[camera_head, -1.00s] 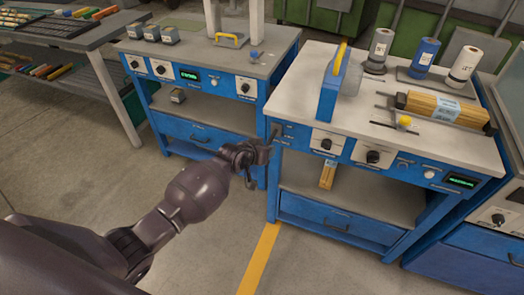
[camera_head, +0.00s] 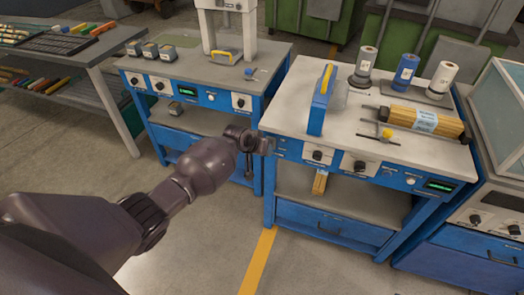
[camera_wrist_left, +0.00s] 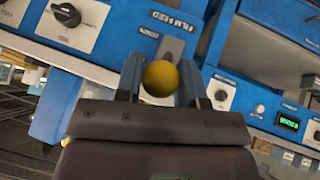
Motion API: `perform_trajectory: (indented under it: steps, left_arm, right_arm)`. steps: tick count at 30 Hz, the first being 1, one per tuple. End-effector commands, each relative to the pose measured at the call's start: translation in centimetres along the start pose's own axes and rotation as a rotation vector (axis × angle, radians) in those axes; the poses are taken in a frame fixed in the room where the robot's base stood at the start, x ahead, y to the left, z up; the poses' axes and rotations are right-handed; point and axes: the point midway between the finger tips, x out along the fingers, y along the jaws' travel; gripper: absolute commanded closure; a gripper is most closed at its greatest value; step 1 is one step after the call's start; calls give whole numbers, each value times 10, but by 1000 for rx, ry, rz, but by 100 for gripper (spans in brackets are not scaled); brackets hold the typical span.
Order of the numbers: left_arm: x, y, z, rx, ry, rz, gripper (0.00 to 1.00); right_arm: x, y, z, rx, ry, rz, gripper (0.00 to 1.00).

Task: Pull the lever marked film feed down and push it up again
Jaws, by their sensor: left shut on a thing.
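The film feed lever ends in a yellow ball knob (camera_wrist_left: 160,77), seen in the left wrist view between the two fingers of my left gripper (camera_wrist_left: 164,85). The fingers are shut on the knob. Behind it a blue panel (camera_wrist_left: 118,20) carries a "FILM FEED" label (camera_wrist_left: 176,20) and the word "DOWN". In the head view my left gripper (camera_head: 262,143) is at the left front corner of the blue bench (camera_head: 400,160); the lever is hidden there by the gripper. My right gripper is not in view.
The bench top holds a blue upright unit (camera_head: 321,100), several rolls and a wooden block (camera_head: 425,120). Dials (camera_head: 318,155) line its front panel. A second blue bench (camera_head: 190,70) stands to the left. Open floor (camera_head: 180,240) lies in front.

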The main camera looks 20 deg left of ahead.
Motion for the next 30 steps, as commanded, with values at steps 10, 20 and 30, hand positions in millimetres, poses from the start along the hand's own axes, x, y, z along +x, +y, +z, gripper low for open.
perform_trajectory:
  steps: [10, 20, 30]
  left_arm:
    - [-3, 2, -8, 3, 17, 2, 100]
    - [-2, 1, -6, 3, 12, 1, 40]
    - [-10, 0, -5, 3, 11, 1, 40]
  right_arm:
    - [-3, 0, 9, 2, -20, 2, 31]
    - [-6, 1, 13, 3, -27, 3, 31]
    - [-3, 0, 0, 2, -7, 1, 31]
